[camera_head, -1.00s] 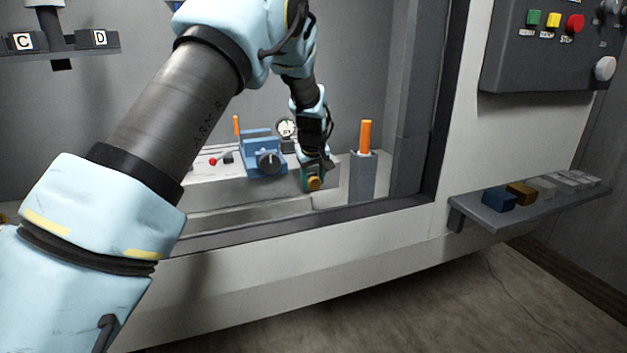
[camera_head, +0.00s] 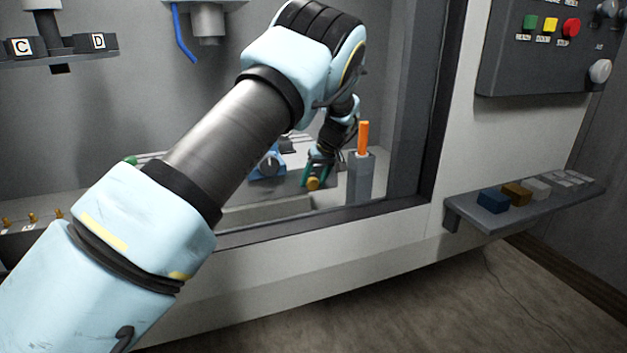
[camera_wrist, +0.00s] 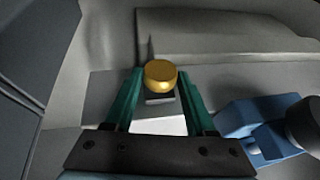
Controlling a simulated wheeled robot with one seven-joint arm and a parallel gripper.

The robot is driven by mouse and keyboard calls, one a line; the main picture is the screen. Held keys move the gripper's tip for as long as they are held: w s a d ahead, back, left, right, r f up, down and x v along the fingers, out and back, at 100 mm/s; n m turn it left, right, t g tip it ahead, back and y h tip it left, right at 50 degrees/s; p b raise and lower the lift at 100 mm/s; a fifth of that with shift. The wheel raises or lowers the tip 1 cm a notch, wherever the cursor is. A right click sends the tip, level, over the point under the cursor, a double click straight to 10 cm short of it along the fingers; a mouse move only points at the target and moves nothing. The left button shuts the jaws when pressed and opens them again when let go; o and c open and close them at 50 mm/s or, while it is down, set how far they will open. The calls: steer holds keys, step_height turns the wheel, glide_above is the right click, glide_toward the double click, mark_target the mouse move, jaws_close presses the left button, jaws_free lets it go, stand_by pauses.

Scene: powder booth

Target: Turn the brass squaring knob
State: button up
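The brass squaring knob (camera_wrist: 160,75) is a round, gold-coloured cap on a small dark block in the wrist view. It stands out from the front of the bench and also shows in the head view (camera_head: 313,183). My gripper (camera_wrist: 158,80) has its two green fingers apart, one on each side of the knob. The fingertips reach about the knob's level, and I see no clear contact with it. In the head view my gripper (camera_head: 309,176) is at the knob, partly hidden by my wrist.
A blue fixture with a dark dial (camera_head: 267,165) stands left of the knob, near my right finger in the wrist view (camera_wrist: 262,128). A grey post with an orange handle (camera_head: 363,138) rises close on the right. The booth frame's sill (camera_head: 330,215) runs in front.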

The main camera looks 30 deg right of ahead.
steer(key=o, duration=0.3)
steer(key=b+v, duration=0.3)
steer(key=v, duration=0.7)
steer(key=shift+s+r, duration=0.1)
steer(key=shift+r, duration=0.3)
steer(key=shift+s, duration=0.1)
